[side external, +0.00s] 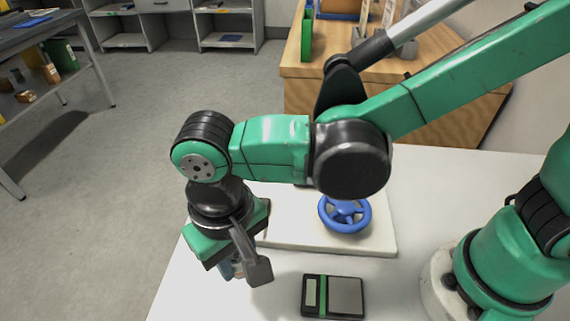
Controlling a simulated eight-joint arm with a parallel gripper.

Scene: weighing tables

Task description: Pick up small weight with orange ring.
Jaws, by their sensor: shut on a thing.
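My gripper (243,271) points down over the left part of the white table. It is shut on a small greyish thing (229,268), mostly hidden behind the near finger. I cannot make out an orange ring on it, so I cannot tell whether it is the small weight. No other weight shows clearly on the table.
A small scale (347,297) with a green and black case lies right of my gripper. A blue handwheel (345,214) stands on a pale board (290,239) behind it. The white table's (425,190) left edge is close to my gripper. A wooden cabinet (440,117) stands behind.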

